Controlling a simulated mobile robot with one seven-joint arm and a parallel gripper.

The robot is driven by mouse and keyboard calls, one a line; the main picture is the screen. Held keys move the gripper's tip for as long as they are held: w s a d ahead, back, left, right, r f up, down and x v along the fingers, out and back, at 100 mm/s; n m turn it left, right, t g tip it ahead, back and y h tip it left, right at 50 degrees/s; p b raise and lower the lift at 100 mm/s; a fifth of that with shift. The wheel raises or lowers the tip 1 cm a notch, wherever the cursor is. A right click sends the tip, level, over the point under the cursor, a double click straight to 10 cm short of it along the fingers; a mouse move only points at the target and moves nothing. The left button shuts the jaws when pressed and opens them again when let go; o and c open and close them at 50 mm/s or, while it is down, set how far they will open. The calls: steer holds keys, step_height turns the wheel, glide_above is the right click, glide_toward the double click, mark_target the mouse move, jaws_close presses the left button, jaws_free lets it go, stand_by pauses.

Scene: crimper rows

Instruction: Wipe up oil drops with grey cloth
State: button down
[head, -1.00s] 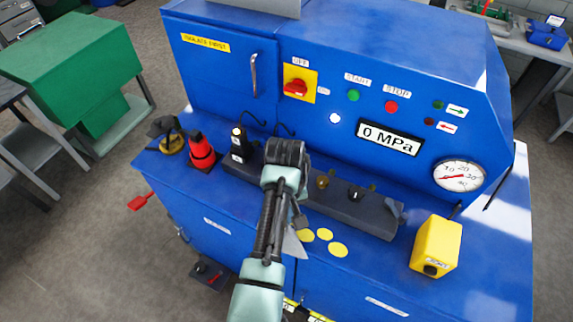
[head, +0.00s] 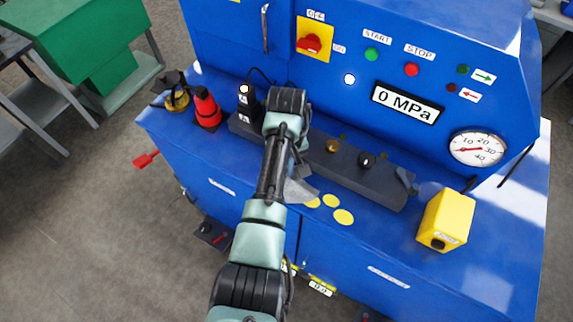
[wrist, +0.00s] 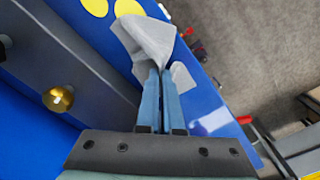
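Several flat yellow oil drops (head: 343,217) lie on the blue bench ledge (head: 380,235), in front of the dark valve block. Two show at the top of the wrist view (wrist: 128,8). The grey cloth (head: 299,190) is just left of the drops in the head view. In the wrist view the cloth (wrist: 150,40) sticks out crumpled from between the fingertips. My gripper (wrist: 161,78) is shut on it. In the head view my arm hides most of the gripper. Whether the cloth touches the ledge cannot be told.
The dark valve block (head: 370,183) with knobs runs along the ledge behind the drops. A yellow box (head: 446,220) stands to the right. A red cone-shaped thing (head: 206,107) and a black and yellow item (head: 177,95) stand at the left.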

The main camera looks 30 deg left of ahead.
steer(key=shift+f+b, duration=0.3)
steer(key=shift+f, duration=0.6)
jaws_free()
steer(key=shift+r, duration=0.1)
steer(key=shift+f+b, duration=0.75)
steer(key=shift+f, duration=0.5)
jaws_close()
steer(key=shift+s+r+p, duration=0.1)
steer(key=shift+r+p, duration=0.2)
steer(key=shift+p, duration=0.6)
steer(key=p, duration=0.3)
